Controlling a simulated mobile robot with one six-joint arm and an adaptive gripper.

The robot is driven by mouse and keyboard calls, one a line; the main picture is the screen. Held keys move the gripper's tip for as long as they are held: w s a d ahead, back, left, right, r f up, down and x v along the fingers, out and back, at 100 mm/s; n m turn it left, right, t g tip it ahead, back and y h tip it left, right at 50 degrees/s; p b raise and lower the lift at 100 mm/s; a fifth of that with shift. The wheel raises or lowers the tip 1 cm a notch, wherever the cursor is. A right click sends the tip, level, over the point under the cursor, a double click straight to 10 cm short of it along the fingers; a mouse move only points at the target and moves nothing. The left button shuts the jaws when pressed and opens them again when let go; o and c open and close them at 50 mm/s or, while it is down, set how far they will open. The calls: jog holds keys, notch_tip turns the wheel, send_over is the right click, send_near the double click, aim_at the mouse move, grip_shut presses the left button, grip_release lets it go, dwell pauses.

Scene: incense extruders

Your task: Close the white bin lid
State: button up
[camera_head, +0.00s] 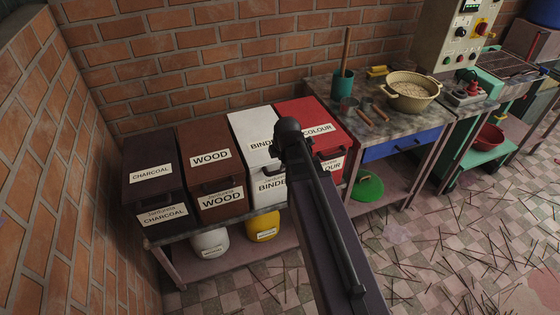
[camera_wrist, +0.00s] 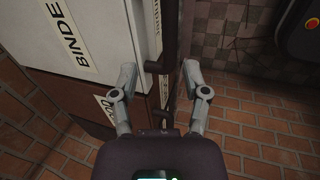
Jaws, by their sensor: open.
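The white bin (camera_head: 252,123) stands between the brown and red bins in the head view. Its white lid (camera_wrist: 95,28), labelled BINDE..., fills the upper left of the wrist view. The lid looks down over the bin; I cannot tell whether a small gap is left. A dark bar handle (camera_wrist: 167,42) runs along the lid's front edge. My gripper (camera_wrist: 160,74) is open, its two fingers apart on either side of the handle's near end. I cannot tell whether they touch it. In the head view my arm hides the fingers and part of the white bin's front.
The brown WOOD bin (camera_head: 209,155), CHARCOAL bin (camera_head: 152,192) and red COLOUR bin (camera_head: 310,112) stand alongside with lids down. A brick wall (camera_head: 190,85) is close behind. A worktable with a bowl (camera_head: 410,92) stands right. Thin sticks litter the floor.

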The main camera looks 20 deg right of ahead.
jog(key=w+r+p, duration=0.4)
jog(key=r+p, duration=0.5)
jog(key=w+r+g+p, duration=0.1)
jog(key=w+r+p, duration=0.3)
jog(key=r+p, duration=0.5)
jog(key=w+r+p, duration=0.3)
jog(key=r+p, duration=0.6)
jog(key=p, duration=0.1)
jog(key=shift+w+a+r, duration=0.25)
jog(key=shift+w, duration=0.15)
dwell(0.5)
jog(key=shift+s, duration=0.1)
dwell(0.5)
